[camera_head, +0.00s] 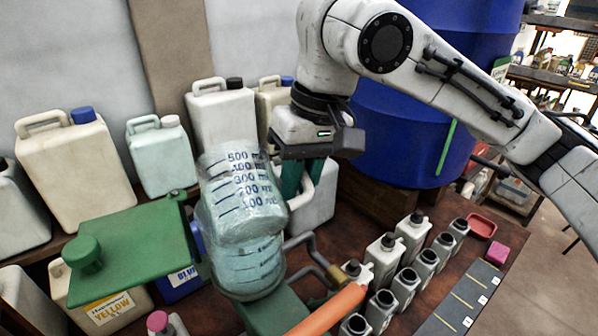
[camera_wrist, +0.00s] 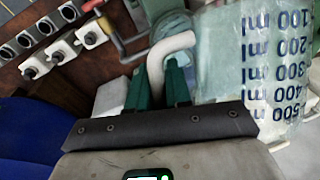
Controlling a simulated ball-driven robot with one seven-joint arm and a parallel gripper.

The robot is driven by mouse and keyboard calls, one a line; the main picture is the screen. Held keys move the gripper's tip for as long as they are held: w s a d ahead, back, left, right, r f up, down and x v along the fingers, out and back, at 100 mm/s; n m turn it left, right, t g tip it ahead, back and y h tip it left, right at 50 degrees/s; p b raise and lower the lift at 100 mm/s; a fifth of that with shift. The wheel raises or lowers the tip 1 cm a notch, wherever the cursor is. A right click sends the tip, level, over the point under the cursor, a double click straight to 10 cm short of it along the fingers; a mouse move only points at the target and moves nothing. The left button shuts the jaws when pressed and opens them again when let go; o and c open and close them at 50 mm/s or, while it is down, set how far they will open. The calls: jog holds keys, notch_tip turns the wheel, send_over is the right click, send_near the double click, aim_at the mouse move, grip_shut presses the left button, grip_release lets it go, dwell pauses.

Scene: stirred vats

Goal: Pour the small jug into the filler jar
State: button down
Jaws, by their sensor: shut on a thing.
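The small jug (camera_head: 243,190) is clear, with blue millilitre marks. It is nearly upright, leaning slightly, in front of or above the filler jar (camera_head: 248,268) in the head view. The filler jar is also clear with blue marks, and its upper part is hidden by the jug. My gripper (camera_head: 305,182) is at the jug's right side, its green fingers shut on the jug's handle. In the wrist view my gripper (camera_wrist: 160,82) has the pale handle (camera_wrist: 175,46) between its fingers, and the jug (camera_wrist: 262,65) fills the right side. I cannot tell the liquid level.
A green plate with a knob (camera_head: 130,245) stands left of the jar. Several canisters (camera_head: 75,165) line the back wall. Small grey bottles (camera_head: 405,285) stand in rows at right, near a red tray (camera_head: 482,226) and pink block (camera_head: 497,253). A blue drum (camera_head: 410,130) stands behind my arm.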

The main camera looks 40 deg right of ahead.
jog(key=shift+w+d+r+m+g+y, duration=0.15)
jog(key=shift+w+g+y, duration=0.35)
jog(key=shift+g, duration=1.1)
jog(key=shift+w+d+r+m+g+y, duration=0.1)
jog(key=shift+w+g+y, duration=0.4)
jog(key=shift+g, duration=1.1)
jog(key=shift+w+d+r+m+g+y, duration=0.15)
jog(key=shift+w+g+y, duration=0.3)
jog(key=shift+g, duration=1.15)
